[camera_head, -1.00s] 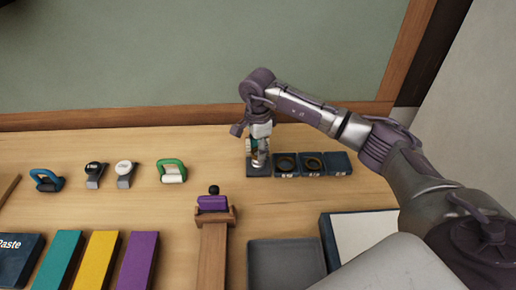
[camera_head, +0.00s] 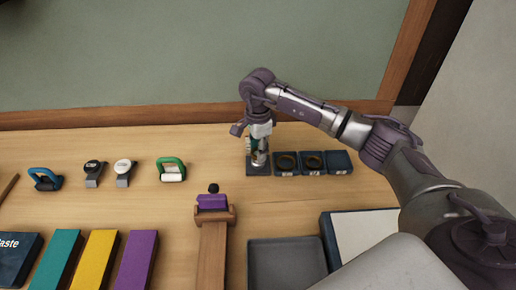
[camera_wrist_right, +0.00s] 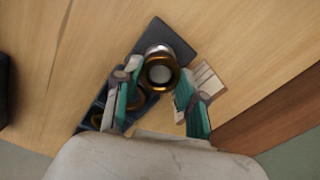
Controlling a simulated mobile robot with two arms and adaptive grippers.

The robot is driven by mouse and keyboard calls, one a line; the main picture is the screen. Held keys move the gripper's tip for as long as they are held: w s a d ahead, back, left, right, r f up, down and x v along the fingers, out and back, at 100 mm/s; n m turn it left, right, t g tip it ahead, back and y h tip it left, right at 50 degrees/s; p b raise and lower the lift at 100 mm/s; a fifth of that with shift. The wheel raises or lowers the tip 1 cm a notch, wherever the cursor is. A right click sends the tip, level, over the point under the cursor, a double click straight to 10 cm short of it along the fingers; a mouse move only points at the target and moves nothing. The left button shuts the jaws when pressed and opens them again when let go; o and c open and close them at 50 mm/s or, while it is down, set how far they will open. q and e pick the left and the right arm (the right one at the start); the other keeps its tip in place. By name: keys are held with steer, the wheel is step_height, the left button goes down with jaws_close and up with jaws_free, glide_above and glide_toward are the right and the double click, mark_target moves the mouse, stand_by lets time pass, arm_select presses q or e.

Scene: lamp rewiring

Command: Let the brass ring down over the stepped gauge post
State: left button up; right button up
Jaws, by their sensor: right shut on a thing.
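My right gripper (camera_head: 259,148) is over the silver stepped gauge post (camera_head: 260,160), which stands on a dark square base (camera_head: 251,173) at the back of the bench. In the right wrist view, its teal-padded fingers (camera_wrist_right: 154,94) are shut on the brass ring (camera_wrist_right: 174,83). The post's pale round top (camera_wrist_right: 160,73) shows through the ring's opening. Part of the silver post also shows beyond the ring's far rim. I cannot tell how far down the post the ring sits. My left gripper is not in view.
Dark blocks with more rings (camera_head: 287,170) (camera_head: 312,170) and another block (camera_head: 340,162) stand in a row right of the base. A wooden stand with a purple piece (camera_head: 212,202) is nearer. A grey tray (camera_head: 286,242) lies at the front.

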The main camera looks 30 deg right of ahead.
steer(key=o, duration=1)
steer(key=shift+o, duration=0.3)
steer(key=o, duration=0.4)
steer(key=shift+o, duration=0.2)
steer(key=shift+r, duration=0.1)
steer(key=shift+r+p, duration=2.2)
steer(key=shift+r, duration=1.75)
steer(key=shift+f, duration=0.1)
